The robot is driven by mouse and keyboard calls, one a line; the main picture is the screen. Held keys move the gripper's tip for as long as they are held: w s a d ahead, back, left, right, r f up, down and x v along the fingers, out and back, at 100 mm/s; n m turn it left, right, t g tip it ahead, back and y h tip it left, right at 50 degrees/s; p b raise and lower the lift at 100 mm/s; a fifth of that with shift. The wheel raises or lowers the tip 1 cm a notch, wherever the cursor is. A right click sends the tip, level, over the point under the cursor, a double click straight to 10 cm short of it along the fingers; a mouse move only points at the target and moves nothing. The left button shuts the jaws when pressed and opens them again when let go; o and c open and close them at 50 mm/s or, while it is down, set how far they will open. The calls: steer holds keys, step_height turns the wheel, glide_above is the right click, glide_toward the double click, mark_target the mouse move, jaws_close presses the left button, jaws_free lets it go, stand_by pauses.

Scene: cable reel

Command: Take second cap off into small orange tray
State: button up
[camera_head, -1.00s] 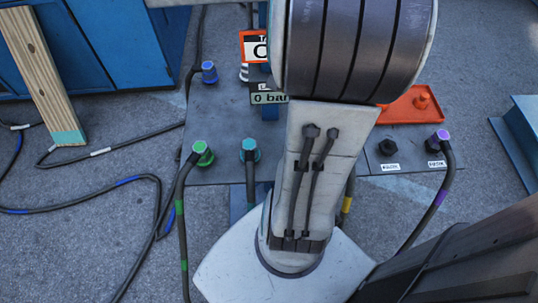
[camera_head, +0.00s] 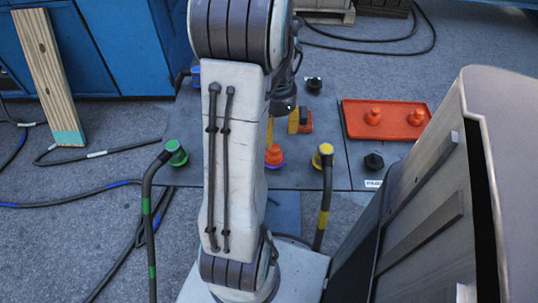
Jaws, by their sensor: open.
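The small orange tray (camera_head: 394,134) lies on the grey panel right of my arm. Two orange caps, one on the left (camera_head: 373,116) and one on the right (camera_head: 415,115), stand in it, apart from each other. Another orange cap (camera_head: 274,155) sits on a purple-ringed fitting just right of my arm. My gripper (camera_head: 281,128) is open above and behind that cap, with yellow fingers pointing down. My arm partly hides it, and I see nothing held between the fingers. An orange piece by its right finger is too small to identify.
A green plug (camera_head: 176,152) and a yellow plug (camera_head: 323,155) with cables stand at the panel's front. A black fitting (camera_head: 374,161) is in front of the tray. A wooden plank (camera_head: 47,75) leans on blue cabinets. A large grey body fills the right side.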

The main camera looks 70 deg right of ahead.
mark_target(276, 146)
steer(key=shift+s+a+f+b, duration=0.15)
steer(key=shift+f+b, duration=0.2)
steer(key=shift+f, duration=0.65)
steer(key=shift+w+a+f+b, duration=0.15)
steer(key=shift+f+b, duration=0.15)
steer(key=shift+f, duration=0.75)
steer(key=shift+s+a+f+b, duration=0.15)
steer(key=shift+f+b, duration=0.2)
steer(key=shift+f, duration=0.65)
steer(key=shift+c, duration=0.3)
jaws_close()
steer(key=shift+r, duration=0.1)
